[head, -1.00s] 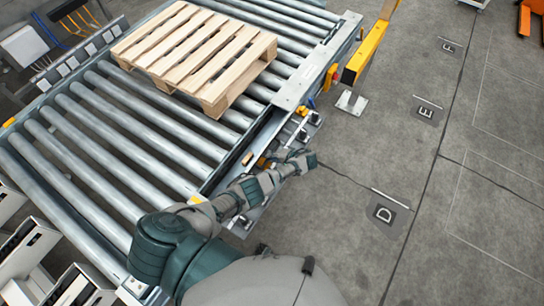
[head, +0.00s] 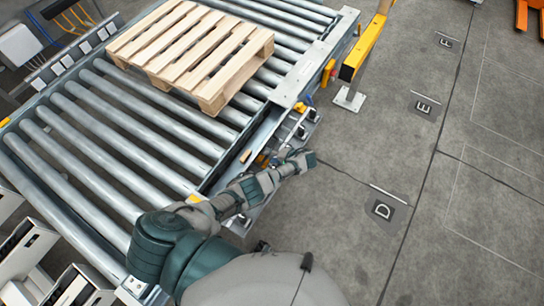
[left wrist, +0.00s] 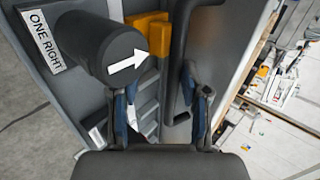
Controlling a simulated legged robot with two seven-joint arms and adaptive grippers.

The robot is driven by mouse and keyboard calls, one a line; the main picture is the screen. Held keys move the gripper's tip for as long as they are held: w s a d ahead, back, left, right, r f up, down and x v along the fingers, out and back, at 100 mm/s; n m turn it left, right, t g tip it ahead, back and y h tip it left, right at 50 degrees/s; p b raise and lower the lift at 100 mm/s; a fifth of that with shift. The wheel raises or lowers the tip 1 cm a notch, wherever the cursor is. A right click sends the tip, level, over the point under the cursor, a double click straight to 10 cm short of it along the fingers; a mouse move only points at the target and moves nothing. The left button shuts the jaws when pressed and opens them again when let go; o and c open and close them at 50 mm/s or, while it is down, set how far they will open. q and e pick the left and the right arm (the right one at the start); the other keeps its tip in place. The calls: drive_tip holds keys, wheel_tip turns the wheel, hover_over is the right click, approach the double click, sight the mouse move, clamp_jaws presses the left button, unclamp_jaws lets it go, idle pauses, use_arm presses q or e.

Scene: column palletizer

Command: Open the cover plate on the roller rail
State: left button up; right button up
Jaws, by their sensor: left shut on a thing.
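In the left wrist view, the two fingers stand on either side of a dark bent bar (left wrist: 178,55), which looks like a handle; the exact contact is hard to see. A black round knob with a white arrow (left wrist: 110,52) and an orange block (left wrist: 158,38) are beside it. My right gripper is out of view.
A wooden pallet (head: 195,45) lies on the far rollers. A yellow post (head: 362,50) stands right of the rail. The floor with marks D (head: 382,211) and E (head: 424,107) is clear.

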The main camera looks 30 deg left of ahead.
use_arm(q)
drive_tip(key=shift+w, duration=0.1)
idle(0.3)
drive_tip(key=v, duration=1.2)
drive_tip(key=shift+a, duration=0.1)
